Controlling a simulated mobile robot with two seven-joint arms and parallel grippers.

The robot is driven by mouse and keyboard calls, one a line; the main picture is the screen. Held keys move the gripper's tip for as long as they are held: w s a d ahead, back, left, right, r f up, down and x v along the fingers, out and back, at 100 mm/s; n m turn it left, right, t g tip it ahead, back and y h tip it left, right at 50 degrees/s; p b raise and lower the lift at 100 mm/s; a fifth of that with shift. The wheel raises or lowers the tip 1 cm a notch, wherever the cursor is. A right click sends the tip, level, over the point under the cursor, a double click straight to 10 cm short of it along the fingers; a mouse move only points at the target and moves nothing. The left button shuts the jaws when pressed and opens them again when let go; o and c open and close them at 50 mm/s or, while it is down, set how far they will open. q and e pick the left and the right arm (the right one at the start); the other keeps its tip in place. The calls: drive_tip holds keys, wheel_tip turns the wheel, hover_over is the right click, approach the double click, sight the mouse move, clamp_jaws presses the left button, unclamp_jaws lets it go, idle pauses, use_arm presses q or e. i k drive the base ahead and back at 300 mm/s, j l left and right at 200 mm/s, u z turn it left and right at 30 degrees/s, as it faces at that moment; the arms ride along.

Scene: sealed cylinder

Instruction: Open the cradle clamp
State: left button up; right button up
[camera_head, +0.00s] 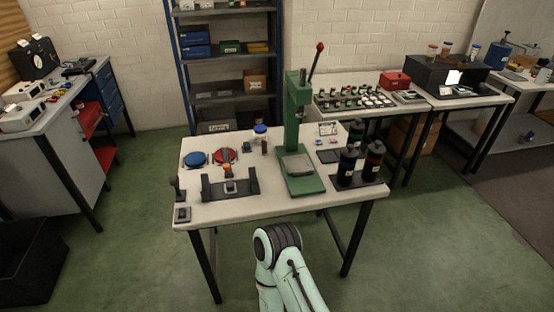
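A dark cradle (243,189) with upright ends stands at the front left of the white-topped table. At its middle is a small light block, with an orange-topped upright piece (227,171) just behind it that may be the clamp handle. I cannot tell from this distance whether the clamp is open or shut. No cylinder shows lying in the cradle. A pale green arm of mine rises from the bottom edge, in front of the table and apart from it. Neither gripper shows in this view.
A green press (293,130) with a red-knobbed lever stands mid-table. Several dark cylinders (348,163) stand at the right. A blue disc (196,158), a red disc (220,156) and a blue-lidded jar (260,129) sit behind the cradle.

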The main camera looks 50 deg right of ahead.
sight(226, 167)
drive_tip(key=z, duration=1.2)
